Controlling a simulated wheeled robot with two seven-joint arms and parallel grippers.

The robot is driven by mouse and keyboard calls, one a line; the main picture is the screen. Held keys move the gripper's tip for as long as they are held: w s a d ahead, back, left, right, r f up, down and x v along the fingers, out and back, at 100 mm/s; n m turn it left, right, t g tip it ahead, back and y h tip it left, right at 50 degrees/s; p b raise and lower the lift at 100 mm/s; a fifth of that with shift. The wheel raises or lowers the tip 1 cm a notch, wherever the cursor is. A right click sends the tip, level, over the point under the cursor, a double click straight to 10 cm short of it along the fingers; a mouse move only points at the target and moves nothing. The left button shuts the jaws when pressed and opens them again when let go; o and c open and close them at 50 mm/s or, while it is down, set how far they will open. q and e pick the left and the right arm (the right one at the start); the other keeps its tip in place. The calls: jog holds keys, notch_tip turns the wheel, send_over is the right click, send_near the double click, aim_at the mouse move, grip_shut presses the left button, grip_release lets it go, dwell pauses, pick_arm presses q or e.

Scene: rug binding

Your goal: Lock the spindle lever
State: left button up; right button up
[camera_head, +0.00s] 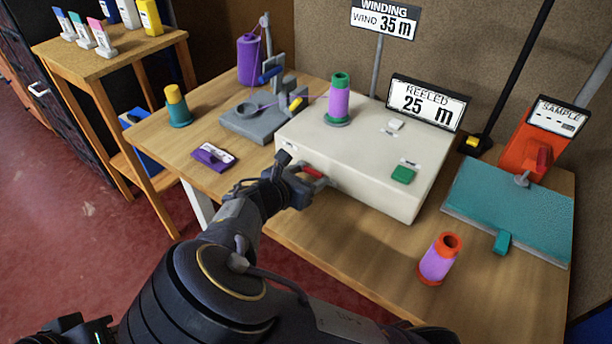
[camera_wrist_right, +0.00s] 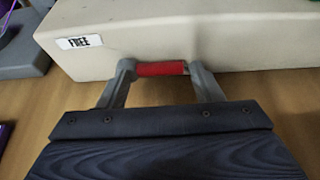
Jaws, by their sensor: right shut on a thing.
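The spindle lever has a red grip (camera_head: 312,171) on the front of the cream winder box (camera_head: 372,150), low towards its left end. My right gripper (camera_head: 300,184) is at that grip. In the right wrist view my right gripper (camera_wrist_right: 162,70) is shut on the red lever grip (camera_wrist_right: 160,69), with one grey finger at each end of it. A white label reading FREE (camera_wrist_right: 79,42) is on the box face, left of the lever. The lever's pivot is hidden.
A purple spool (camera_head: 339,99) stands on the box, with a green button (camera_head: 403,174) to its right. The table also holds an orange-and-purple cone (camera_head: 438,259), a teal board (camera_head: 510,207), a purple card (camera_head: 214,156) and a grey guide stand (camera_head: 258,120). Signs read WIND 35 m and REELED 25 m.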

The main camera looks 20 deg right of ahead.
dwell(0.3)
jog(key=o, duration=1)
jog(key=shift+c, duration=0.2)
jog(key=p+v, duration=0.1)
jog(key=v, duration=0.7)
jog(key=shift+f+p, duration=0.1)
jog(key=shift+p, duration=0.2)
